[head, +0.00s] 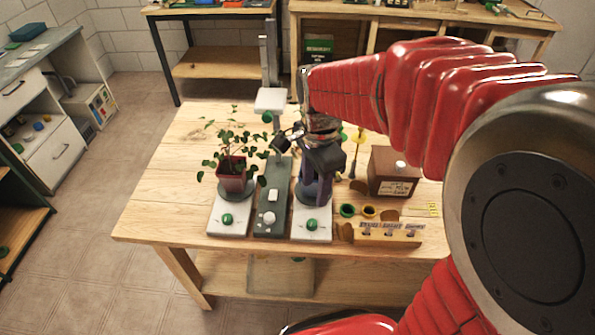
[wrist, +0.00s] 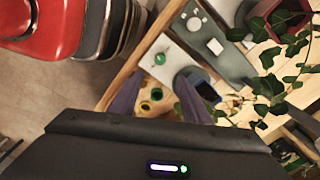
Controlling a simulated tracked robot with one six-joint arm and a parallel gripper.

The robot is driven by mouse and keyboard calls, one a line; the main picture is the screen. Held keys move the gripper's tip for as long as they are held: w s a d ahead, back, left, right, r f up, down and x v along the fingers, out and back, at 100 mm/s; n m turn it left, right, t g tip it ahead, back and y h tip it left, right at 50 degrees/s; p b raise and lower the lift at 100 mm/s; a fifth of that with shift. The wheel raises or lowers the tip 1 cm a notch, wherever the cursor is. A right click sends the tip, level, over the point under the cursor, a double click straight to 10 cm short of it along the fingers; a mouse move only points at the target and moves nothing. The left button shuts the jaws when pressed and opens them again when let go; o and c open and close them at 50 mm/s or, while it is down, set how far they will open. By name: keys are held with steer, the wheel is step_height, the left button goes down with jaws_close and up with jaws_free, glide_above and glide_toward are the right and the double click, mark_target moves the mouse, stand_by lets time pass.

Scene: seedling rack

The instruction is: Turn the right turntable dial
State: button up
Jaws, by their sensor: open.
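The right turntable is a white base (head: 312,234) with a green dial (head: 312,224) near its front edge and a dark round plate behind the dial. My gripper (head: 318,192) points down over the plate, behind the dial, and hides much of it. In the wrist view the green dial (wrist: 160,58) shows on the white base, beyond the fingertips. My gripper (wrist: 158,98) is open there, a dark finger on each side, with nothing seen held. Whether a finger touches the plate I cannot tell.
The left turntable (head: 229,228) bears a potted plant (head: 232,176). A grey-green stand (head: 272,228) with white knobs lies between the turntables. A wooden block (head: 388,236), small rings (head: 368,211) and a brown box (head: 392,172) are to the right. The front left tabletop (head: 160,215) is clear.

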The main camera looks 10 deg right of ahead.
mark_target(312, 222)
steer(key=shift+w+f+m, duration=0.2)
steer(key=shift+f+m, duration=0.1)
steer(key=shift+m, duration=0.1)
step_height(312, 222, down, 14)
steer(key=shift+r, duration=0.1)
stand_by(0.7)
steer(key=shift+c, duration=0.4)
steer(key=c, duration=1)
steer(key=shift+o, duration=0.2)
